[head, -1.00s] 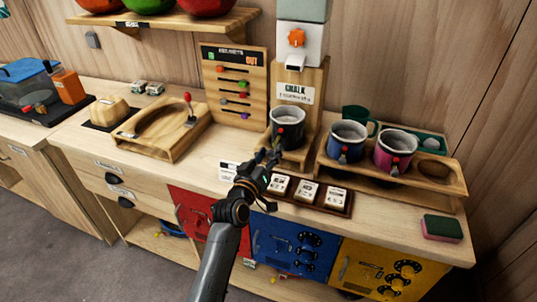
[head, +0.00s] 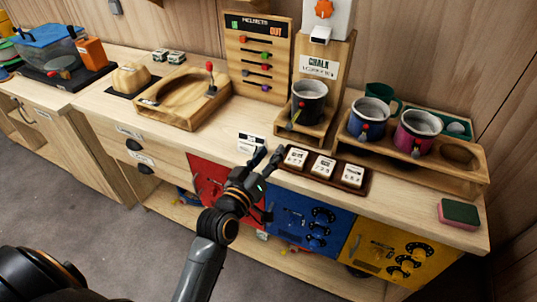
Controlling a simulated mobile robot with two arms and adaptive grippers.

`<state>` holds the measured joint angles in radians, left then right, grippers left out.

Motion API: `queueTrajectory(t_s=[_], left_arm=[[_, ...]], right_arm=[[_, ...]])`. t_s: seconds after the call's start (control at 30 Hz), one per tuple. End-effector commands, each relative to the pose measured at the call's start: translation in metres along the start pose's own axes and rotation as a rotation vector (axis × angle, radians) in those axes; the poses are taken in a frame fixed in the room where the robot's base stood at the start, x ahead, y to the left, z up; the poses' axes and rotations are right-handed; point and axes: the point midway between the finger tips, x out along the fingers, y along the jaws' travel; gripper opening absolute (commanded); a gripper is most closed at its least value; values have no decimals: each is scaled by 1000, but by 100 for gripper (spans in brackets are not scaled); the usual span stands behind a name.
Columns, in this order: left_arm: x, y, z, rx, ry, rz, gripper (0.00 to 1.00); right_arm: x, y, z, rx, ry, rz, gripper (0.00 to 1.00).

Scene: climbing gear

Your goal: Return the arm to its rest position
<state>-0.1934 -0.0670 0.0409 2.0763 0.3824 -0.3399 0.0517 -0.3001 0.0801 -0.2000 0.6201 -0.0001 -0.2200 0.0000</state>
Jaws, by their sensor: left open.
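My left gripper (head: 262,162) is open and empty in the head view, just over the counter's front edge, beside a small white card (head: 251,142). Its arm comes up from the bottom of the picture. A black mug (head: 309,103) stands on the wooden chalk stand (head: 318,128) beyond the gripper, apart from it. A dark arm part of mine (head: 40,275) shows at the lower left. My right gripper is not in view.
A tray of labelled white blocks (head: 322,167) lies right of the gripper. Blue (head: 372,120) and magenta (head: 417,132) mugs stand in a wooden rack. A wooden tray with a lever (head: 183,98) and a sponge (head: 458,213) are on the counter (head: 415,205). Coloured doors are below.

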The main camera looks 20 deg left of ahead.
Motion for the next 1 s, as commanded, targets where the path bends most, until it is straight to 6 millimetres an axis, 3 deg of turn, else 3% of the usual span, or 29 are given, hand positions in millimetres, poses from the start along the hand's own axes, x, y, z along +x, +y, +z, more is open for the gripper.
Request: queueTrajectory(t_s=[0.4,0.47,0.53,0.67,0.77,0.87,1.0], left_arm=[[1,-1,2,0,-3,-1,42],[1,-4,10,4,-18,-6,42],[3,-11,31,12,-58,-21,42],[1,-37,102,45,-193,-65,42],[-11,-62,169,83,-324,-103,42],[-34,-87,236,126,-456,-138,42],[-84,-124,324,193,-650,-179,42]], right_arm=[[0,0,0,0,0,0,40],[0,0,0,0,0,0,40],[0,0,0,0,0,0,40],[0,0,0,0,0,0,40],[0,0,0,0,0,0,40],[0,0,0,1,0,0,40],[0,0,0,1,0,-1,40]])
